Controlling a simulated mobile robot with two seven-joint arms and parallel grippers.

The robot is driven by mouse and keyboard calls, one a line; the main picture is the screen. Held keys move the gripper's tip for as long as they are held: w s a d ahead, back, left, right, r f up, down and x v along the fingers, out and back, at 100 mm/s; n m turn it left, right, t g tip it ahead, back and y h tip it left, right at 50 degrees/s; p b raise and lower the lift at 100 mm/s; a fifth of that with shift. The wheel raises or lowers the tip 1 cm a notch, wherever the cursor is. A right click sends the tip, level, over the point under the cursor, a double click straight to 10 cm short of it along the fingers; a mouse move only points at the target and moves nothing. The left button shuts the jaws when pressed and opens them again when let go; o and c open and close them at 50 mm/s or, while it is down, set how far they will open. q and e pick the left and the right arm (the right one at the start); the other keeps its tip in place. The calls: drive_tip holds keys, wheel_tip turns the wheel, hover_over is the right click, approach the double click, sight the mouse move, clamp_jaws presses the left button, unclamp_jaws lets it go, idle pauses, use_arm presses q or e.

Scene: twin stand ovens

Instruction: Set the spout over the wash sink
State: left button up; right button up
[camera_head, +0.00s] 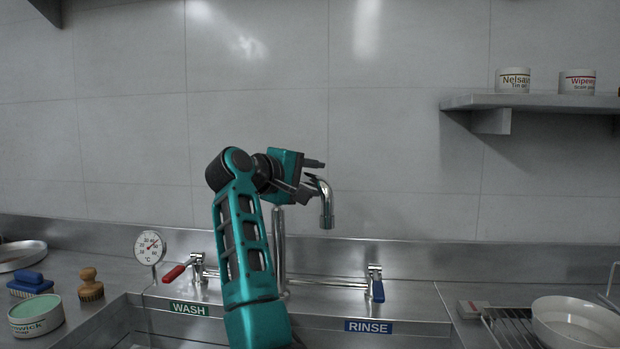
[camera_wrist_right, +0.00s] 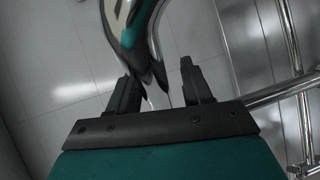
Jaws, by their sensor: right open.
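The chrome spout (camera_head: 327,211) rises from the tap behind the sinks, and its hooked end hangs to the right of the upright pipe, toward the RINSE side. My right gripper (camera_head: 313,176) is open at the spout's upper bend. In the right wrist view the shiny spout (camera_wrist_right: 142,38) runs down near the open right gripper (camera_wrist_right: 158,84), its lower part close to the left finger; I cannot tell whether they touch. My arm hides part of the tap and sinks. My left gripper is not in view.
A red lever (camera_head: 174,273) and a blue lever (camera_head: 378,291) flank the tap. A dial thermometer (camera_head: 149,247) stands at left, near brushes (camera_head: 90,286) and a green-topped tin (camera_head: 36,316). A white bowl (camera_head: 575,325) sits at right. A shelf (camera_head: 540,102) juts from the wall.

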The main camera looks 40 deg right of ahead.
drive_tip(key=shift+c, duration=0.5)
clamp_jaws()
